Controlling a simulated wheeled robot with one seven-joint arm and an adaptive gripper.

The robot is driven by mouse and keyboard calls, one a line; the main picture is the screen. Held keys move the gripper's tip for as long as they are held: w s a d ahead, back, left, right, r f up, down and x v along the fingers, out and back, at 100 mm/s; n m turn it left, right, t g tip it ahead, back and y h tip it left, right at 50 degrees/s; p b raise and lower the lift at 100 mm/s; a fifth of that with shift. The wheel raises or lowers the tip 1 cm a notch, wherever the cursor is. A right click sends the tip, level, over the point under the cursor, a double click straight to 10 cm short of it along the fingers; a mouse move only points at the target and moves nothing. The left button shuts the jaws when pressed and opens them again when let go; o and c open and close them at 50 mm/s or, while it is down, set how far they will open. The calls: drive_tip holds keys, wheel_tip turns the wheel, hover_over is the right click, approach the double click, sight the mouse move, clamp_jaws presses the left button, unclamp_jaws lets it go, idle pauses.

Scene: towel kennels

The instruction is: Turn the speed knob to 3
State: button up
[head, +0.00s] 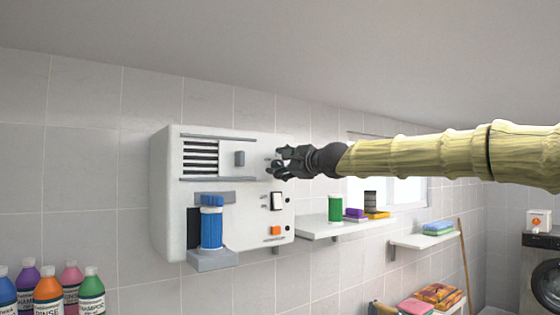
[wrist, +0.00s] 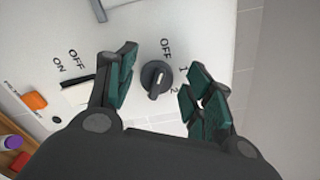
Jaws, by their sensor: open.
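A white wall-mounted unit (head: 222,141) carries the speed knob. In the wrist view the knob (wrist: 157,78) is dark and round with a raised grip bar and a pale mark. I cannot tell for certain which label the mark points to. My gripper (wrist: 162,88) is open, with its green-padded fingers on either side of the knob and gaps between. In the head view my gripper (head: 277,163) is at the unit's upper right and covers the knob.
A white rocker switch (wrist: 78,92) marked OFF and ON and an orange button (wrist: 35,101) sit on the same panel. A blue cylinder (head: 212,227) stands at the unit's front. A shelf (head: 318,229) with a green can is to the right. Several bottles (head: 48,290) stand lower left.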

drive_tip(key=shift+w+a, duration=0.3)
drive_tip(key=shift+w, duration=0.15)
drive_tip(key=c, duration=0.9)
